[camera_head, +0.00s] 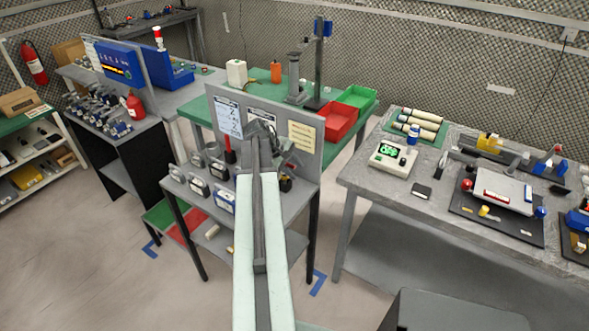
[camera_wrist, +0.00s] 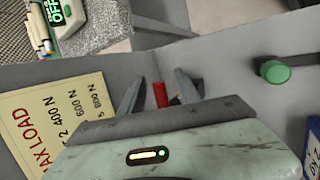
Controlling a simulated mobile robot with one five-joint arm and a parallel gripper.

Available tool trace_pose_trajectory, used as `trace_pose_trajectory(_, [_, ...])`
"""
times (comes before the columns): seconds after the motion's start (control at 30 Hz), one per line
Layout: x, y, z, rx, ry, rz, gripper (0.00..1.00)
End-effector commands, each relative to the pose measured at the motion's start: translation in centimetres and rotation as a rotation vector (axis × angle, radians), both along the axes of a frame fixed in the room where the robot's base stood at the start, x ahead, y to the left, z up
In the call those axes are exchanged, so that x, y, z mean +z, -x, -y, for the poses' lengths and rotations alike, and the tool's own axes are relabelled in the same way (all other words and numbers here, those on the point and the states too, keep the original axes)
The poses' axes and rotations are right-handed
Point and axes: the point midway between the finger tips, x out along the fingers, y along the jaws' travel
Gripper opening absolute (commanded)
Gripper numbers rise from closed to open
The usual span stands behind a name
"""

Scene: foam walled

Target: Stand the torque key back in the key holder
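My gripper (camera_head: 263,130) is at the upright grey panel of the small test stand, at the far end of my pale green arm. In the wrist view its two dark fingers (camera_wrist: 159,92) are spread apart. A small red cylinder (camera_wrist: 160,95) shows between them, with gaps on both sides; it may be the torque key's handle, but its lower part is hidden by my gripper body. A dark piece (camera_wrist: 174,100) lies beside it. In the head view a small black block (camera_head: 286,184) stands right of my arm, possibly the key holder; I cannot tell for certain.
The panel (camera_head: 317,160) carries a MAX LOAD sign (camera_head: 301,137). A green button (camera_wrist: 274,71) sticks out in the wrist view. Several gauges (camera_head: 197,184) stand left of my arm. A red upright rod (camera_head: 229,150) is by the panel. A cluttered grey bench (camera_head: 360,185) is at right.

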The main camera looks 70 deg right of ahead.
Motion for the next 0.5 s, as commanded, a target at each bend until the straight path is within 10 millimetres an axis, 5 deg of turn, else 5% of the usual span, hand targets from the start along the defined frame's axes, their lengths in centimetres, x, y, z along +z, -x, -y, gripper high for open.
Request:
trace_pose_trajectory(0.33, [5.5,-2.0,-2.2,0.002,-0.001,0.000,0.39])
trace_pose_trajectory(0.5, [6.7,-2.9,-2.9,0.002,0.000,0.000,0.39])
